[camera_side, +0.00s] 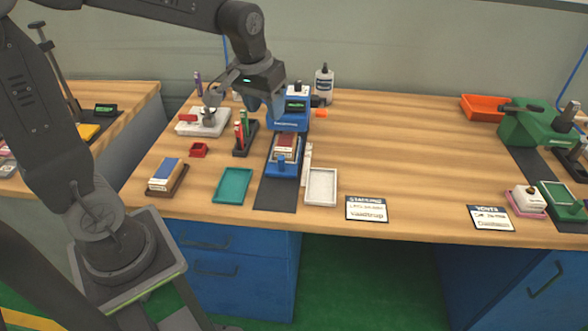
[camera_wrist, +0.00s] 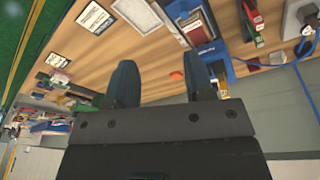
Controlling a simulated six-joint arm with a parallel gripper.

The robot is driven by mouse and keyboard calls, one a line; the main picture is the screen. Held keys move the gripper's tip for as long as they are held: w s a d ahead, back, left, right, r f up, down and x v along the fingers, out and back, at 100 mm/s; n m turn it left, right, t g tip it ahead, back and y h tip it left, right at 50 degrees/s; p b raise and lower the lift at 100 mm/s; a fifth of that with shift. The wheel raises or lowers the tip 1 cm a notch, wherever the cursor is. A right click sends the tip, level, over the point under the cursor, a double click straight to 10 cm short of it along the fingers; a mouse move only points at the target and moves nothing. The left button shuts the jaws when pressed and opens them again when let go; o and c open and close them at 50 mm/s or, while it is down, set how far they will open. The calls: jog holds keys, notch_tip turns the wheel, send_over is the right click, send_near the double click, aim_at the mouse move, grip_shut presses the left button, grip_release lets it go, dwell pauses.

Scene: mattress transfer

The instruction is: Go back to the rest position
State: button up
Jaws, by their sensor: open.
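My gripper (camera_side: 268,106) is raised above the back left part of the wooden table, close to a blue machine with a small green display (camera_side: 296,106). In the wrist view my gripper (camera_wrist: 160,74) has its two dark fingers spread apart, with nothing between them but the table beyond. A dark red block with a pale base (camera_side: 285,146) sits in the machine's blue holder, apart from my gripper. The same block shows in the wrist view (camera_wrist: 195,28).
A blue and white block (camera_side: 164,174) on a brown stand, a teal tray (camera_side: 233,186) and a white tray (camera_side: 321,187) are near the front. A bottle (camera_side: 324,87) stands behind. A green machine (camera_side: 535,124) and orange bin (camera_side: 483,107) are at right. The table's middle is mostly clear.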

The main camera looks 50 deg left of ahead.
jog(key=s+d+r+m+t, duration=0.1)
jog(key=s+d+m, duration=0.1)
jog(key=s, duration=0.5)
jog(key=s+d+r+m+t, duration=0.1)
jog(key=s+d, duration=0.3)
jog(key=s, duration=0.4)
jog(key=shift+r+m+t, duration=0.4)
jog(key=shift+r+t, duration=0.05)
jog(key=shift+t, duration=0.15)
